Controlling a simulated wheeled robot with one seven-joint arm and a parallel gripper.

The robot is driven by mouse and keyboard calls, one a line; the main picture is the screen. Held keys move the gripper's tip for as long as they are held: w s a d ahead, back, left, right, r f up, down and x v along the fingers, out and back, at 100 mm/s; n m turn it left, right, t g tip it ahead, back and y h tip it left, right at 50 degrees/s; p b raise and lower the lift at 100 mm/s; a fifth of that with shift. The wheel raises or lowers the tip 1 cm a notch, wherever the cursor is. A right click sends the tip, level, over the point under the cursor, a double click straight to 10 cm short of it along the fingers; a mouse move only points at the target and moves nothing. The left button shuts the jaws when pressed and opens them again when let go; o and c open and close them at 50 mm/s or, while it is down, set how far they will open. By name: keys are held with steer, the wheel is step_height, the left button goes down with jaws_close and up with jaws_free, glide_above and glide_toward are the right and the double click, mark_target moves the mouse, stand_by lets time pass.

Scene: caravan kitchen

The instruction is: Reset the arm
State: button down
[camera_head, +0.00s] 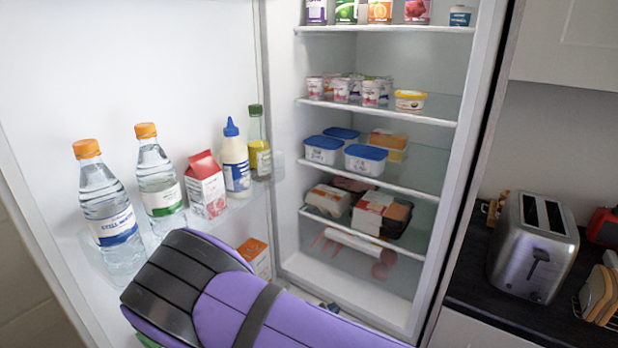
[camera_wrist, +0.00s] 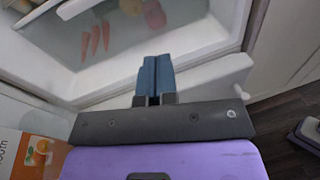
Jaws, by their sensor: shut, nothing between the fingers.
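My gripper (camera_wrist: 154,82) shows in the wrist view with its blue-grey fingers together and nothing between them. It points into the lower part of the open fridge (camera_head: 368,280), above a white edge near the bottom shelf. In the head view my purple and dark grey arm crosses the lower middle, in front of the open fridge door (camera_head: 150,50).
Bottles (camera_head: 105,215) and cartons (camera_head: 205,185) stand in the door racks close to my arm. An orange carton (camera_head: 255,258) is just behind it, also in the wrist view (camera_wrist: 35,155). Shelves hold tubs (camera_head: 365,160). A toaster (camera_head: 535,245) stands on the right counter.

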steer(key=s+d+r+m+g+y, duration=0.2)
steer(key=d+r+m+g, duration=0.3)
steer(key=r, duration=0.5)
steer(key=s+d+r+m+g+y, duration=0.1)
steer(key=d+r+m+g+y, duration=0.15)
steer(key=d+r+m, duration=0.55)
steer(key=s+d+r+m+g+y, duration=0.15)
steer(key=d+r+m+g, duration=0.25)
steer(key=r, duration=0.8)
steer(key=s+d+r+m+t+y, duration=0.2)
steer(key=s+d+r+m+y, duration=0.1)
steer(key=s+r, duration=0.5)
steer(key=s+d+r+m+t+y, duration=0.3)
steer(key=s+r, duration=0.5)
steer(key=s, duration=0.4)
steer(key=d+m, duration=0.1)
steer(key=m, duration=0.1)
steer(key=shift+d+r+m, duration=0.25)
steer(key=shift+d+m, duration=0.05)
